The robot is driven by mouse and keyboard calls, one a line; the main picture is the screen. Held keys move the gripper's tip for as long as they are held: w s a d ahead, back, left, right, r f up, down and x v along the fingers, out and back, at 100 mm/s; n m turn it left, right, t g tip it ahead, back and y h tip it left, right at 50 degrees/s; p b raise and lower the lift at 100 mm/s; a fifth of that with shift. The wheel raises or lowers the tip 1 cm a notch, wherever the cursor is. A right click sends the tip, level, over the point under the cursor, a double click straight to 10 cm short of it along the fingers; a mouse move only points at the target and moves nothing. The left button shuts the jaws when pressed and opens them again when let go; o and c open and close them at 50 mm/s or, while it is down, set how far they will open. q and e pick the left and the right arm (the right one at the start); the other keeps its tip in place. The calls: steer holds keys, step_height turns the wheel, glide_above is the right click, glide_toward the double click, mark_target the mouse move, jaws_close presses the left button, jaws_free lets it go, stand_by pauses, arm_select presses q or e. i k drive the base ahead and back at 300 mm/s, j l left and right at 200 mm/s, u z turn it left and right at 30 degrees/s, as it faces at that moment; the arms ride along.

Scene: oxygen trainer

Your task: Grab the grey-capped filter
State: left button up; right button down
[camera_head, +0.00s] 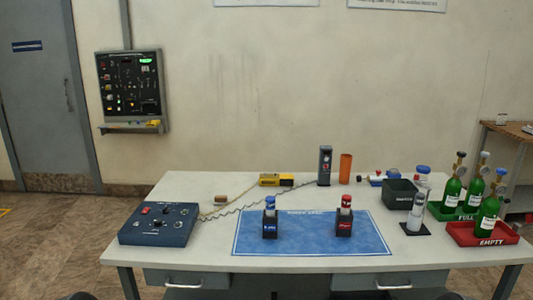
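A pale cylinder with a greyish top (415,212), which looks like the grey-capped filter, stands upright on a small dark base at the right of the table, just off the blue mat. A blue-capped filter (270,206) and a red-capped filter (345,206) stand upright in dark holders on the blue mat (300,244). Neither of my grippers can be made out; only small dark parts, probably of my arms, show at the bottom edge. No filter is seen held.
A blue control box (158,224) with a coiled cable sits on the left of the white table (215,181). A dark bin (400,195) stands behind the pale cylinder. Green bottles (454,187) stand in a green tray and a red tray (460,236) at right. The mat's front is clear.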

mark_target(420, 198)
steer(key=z, duration=1.9)
steer(key=i, duration=1.25)
steer(key=j, duration=0.1)
